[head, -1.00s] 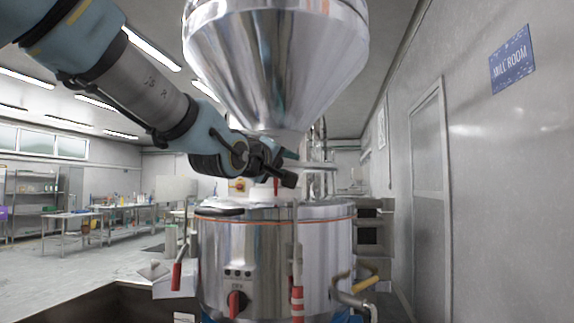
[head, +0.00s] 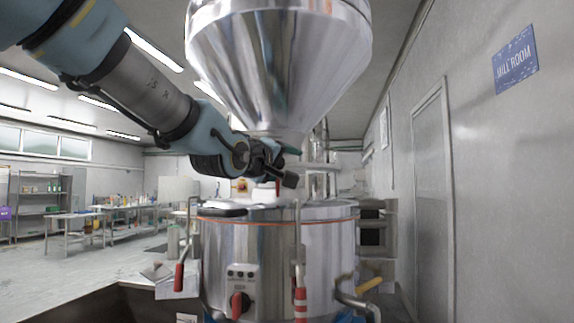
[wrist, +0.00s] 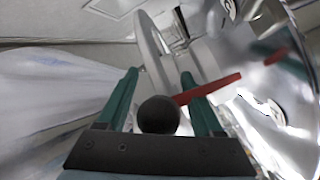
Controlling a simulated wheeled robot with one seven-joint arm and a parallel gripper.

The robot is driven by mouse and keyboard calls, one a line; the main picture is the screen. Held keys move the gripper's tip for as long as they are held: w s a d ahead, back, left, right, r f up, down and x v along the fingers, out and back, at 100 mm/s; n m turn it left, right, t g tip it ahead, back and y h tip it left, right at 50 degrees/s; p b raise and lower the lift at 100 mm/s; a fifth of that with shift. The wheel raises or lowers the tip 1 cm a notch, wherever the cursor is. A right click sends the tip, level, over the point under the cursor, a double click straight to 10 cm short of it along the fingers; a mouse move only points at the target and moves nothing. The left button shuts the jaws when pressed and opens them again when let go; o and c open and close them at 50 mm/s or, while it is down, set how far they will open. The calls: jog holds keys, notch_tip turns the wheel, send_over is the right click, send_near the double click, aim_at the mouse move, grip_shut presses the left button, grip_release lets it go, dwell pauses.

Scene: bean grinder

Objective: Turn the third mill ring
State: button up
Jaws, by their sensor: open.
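The steel mill drum (head: 278,265) stands in front of me, under a large shiny hopper (head: 280,60). My gripper (head: 288,168) is in the gap between the hopper's neck and the drum's top. In the wrist view, its two teal fingers (wrist: 163,85) are apart. A dark round knob (wrist: 158,115) shows between them near the palm; I cannot tell whether they touch it. A red bar (wrist: 208,89) passes by the right finger. A curved metal band (wrist: 152,45) lies beyond the fingertips. I cannot tell which part is the third mill ring.
A red-handled lever (head: 179,275) and a red-and-white handle (head: 300,298) stand at the drum's front. A red dial (head: 238,305) is on its front panel. A yellow-handled pipe (head: 368,286) juts out right. A grey wall (head: 500,200) closes the right side. Open floor lies left.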

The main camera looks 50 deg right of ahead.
jog(key=shift+s, duration=0.1)
jog(key=v, duration=1)
jog(key=shift+a, duration=0.35)
jog(key=shift+s, duration=0.1)
jog(key=shift+c, duration=0.2)
